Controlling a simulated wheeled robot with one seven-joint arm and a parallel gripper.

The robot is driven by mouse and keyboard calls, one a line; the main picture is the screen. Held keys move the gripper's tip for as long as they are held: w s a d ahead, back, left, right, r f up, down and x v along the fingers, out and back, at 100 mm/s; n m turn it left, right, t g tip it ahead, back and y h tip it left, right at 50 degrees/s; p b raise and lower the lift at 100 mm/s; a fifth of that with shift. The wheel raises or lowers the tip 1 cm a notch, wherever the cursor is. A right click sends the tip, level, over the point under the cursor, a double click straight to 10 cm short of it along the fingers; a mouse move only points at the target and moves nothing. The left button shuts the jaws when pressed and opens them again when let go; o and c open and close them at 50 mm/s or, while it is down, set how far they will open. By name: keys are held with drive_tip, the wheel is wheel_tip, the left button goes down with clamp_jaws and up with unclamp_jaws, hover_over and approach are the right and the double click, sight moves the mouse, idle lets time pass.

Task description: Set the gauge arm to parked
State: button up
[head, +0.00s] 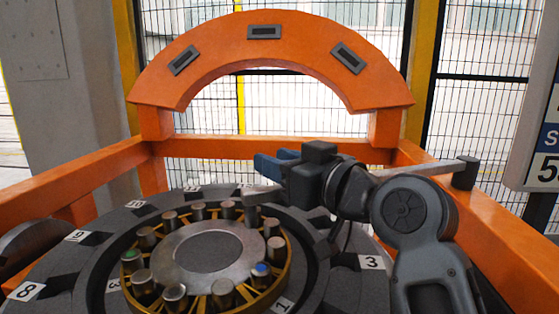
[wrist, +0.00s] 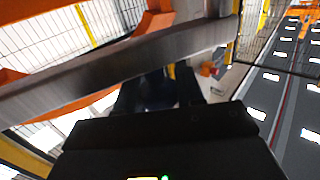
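The gauge arm is a grey metal bar (head: 425,168) running left from a dark round post (head: 465,173) on the right orange rail. My wrist hides its middle; a grey piece left of my gripper, above the hub disc, looks like its far end. In the wrist view, the bar (wrist: 120,72) crosses diagonally, close to the camera. My gripper (head: 272,165), with blue fingers, points left above the round fixture, beside the bar. In the wrist view, the bar covers part of the dark fingers, so I cannot tell their opening or whether they touch it.
An orange arch (head: 270,48) with several dark slots stands at the back on an orange frame. Below is a dark numbered ring (head: 60,262) around a hub disc (head: 208,251) and several metal pegs. A sign (head: 545,150) stands at right; mesh fencing lies behind.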

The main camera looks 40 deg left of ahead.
drive_tip(key=shift+r, duration=0.3)
clamp_jaws()
drive_tip(key=s+d+n+g+b, duration=0.3)
drive_tip(key=s+d+g, duration=0.1)
drive_tip(key=d, duration=0.5)
drive_tip(key=shift+s+d+r+g+y, duration=0.2)
drive_tip(key=shift+s+g+y, duration=0.1)
drive_tip(key=shift+s+g, duration=0.15)
drive_tip(key=shift+t, duration=0.25)
drive_tip(key=o, duration=0.6)
unclamp_jaws()
drive_tip(key=shift+s, duration=0.1)
drive_tip(key=shift+o, duration=0.8)
drive_tip(key=shift+f, duration=0.25)
drive_tip(key=shift+a+f, duration=0.1)
drive_tip(key=shift+a, duration=0.1)
